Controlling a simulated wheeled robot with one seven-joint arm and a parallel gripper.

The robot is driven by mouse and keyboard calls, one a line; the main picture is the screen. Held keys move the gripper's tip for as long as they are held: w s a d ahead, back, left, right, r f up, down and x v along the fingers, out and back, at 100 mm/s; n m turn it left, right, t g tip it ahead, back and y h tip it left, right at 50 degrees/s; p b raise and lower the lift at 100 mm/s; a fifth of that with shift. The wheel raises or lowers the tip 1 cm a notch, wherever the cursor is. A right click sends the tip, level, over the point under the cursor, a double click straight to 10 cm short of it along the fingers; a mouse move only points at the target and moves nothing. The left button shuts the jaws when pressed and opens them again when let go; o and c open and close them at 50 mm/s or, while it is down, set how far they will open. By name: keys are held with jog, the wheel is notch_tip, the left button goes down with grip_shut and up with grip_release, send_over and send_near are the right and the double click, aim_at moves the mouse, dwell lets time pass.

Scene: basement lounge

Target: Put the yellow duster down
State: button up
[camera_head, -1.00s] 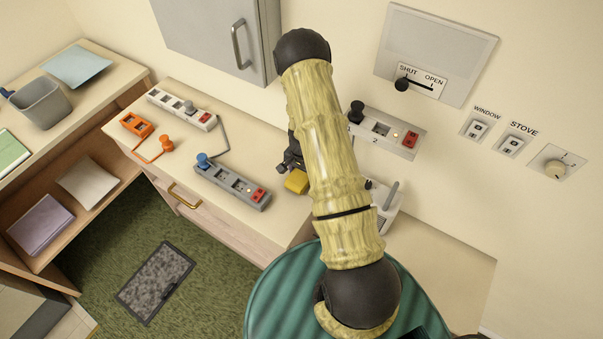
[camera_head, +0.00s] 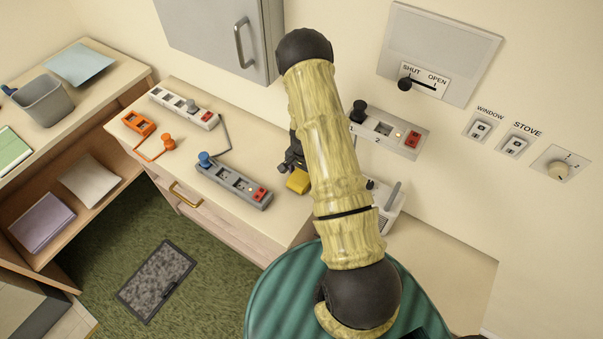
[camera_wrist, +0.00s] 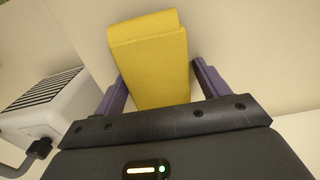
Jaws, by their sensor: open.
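The yellow duster (camera_head: 299,181) is at the right end of the wooden counter, partly hidden by my arm in the head view. In the wrist view the yellow duster (camera_wrist: 151,62) lies between two purple fingers. My gripper (camera_wrist: 160,82) is open, with a finger on each side of the duster and a gap showing at the right finger. In the head view my gripper (camera_head: 292,163) is mostly hidden behind the arm. I cannot tell for sure whether the duster rests fully on the surface.
A grey power strip (camera_head: 233,186) with a blue plug lies left of the duster. A white strip (camera_head: 184,108) and an orange socket (camera_head: 139,123) lie farther left. A white vented device (camera_head: 391,208) stands to the right; it also shows in the wrist view (camera_wrist: 48,103).

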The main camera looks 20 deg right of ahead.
jog(key=shift+s+d+f, duration=0.2)
jog(key=shift+s+f, duration=0.05)
jog(key=shift+s, duration=0.2)
jog(key=shift+r, duration=0.2)
jog(key=shift+w+r, duration=0.15)
jog(key=shift+r, duration=0.4)
notch_tip(320, 180, up, 11)
jog(key=b, duration=0.3)
jog(key=shift+w+r, duration=0.15)
jog(key=shift+a, duration=0.1)
